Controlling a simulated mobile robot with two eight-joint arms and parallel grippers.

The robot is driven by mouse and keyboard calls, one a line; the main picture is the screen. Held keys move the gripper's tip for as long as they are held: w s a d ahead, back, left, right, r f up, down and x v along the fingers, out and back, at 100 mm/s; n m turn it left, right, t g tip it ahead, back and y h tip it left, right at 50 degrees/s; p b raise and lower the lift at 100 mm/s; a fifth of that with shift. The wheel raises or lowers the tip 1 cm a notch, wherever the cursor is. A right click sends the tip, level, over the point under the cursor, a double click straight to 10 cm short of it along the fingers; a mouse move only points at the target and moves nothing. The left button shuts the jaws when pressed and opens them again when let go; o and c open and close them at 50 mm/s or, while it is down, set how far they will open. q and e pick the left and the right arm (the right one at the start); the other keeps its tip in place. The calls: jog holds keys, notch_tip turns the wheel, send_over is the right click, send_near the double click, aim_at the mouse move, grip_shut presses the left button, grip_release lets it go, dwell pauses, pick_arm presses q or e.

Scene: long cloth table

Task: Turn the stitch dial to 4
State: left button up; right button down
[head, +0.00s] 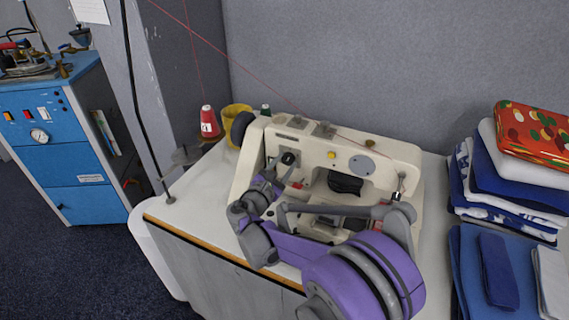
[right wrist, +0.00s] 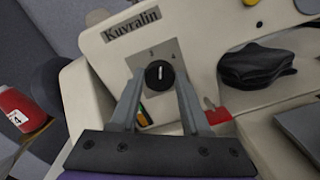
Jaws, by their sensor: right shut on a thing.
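The stitch dial (right wrist: 160,75) is a round black knob with a short white mark on a grey plate on the front of the cream sewing machine (head: 330,148). The dial also shows in the head view (head: 289,158). In the right wrist view, small figures 3 and 4 stand above the dial. The white mark points up, roughly between them. My right gripper (right wrist: 159,84) has a finger on each side of the dial and is shut on it. In the head view my right gripper (head: 278,172) reaches in to the machine's left part. My left gripper is not in view.
Folded cloths (head: 500,262) and a red patterned bundle (head: 535,130) lie at the right. The white tabletop (head: 182,205) is bare at the front left.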

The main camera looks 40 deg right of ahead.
jog(key=m, duration=0.7)
jog(key=shift+p, duration=0.3)
dwell(0.4)
jog(key=shift+c, duration=1.8)
grip_release()
jog(key=shift+s, duration=0.1)
jog(key=v, duration=1)
jog(key=shift+s+a, duration=0.3)
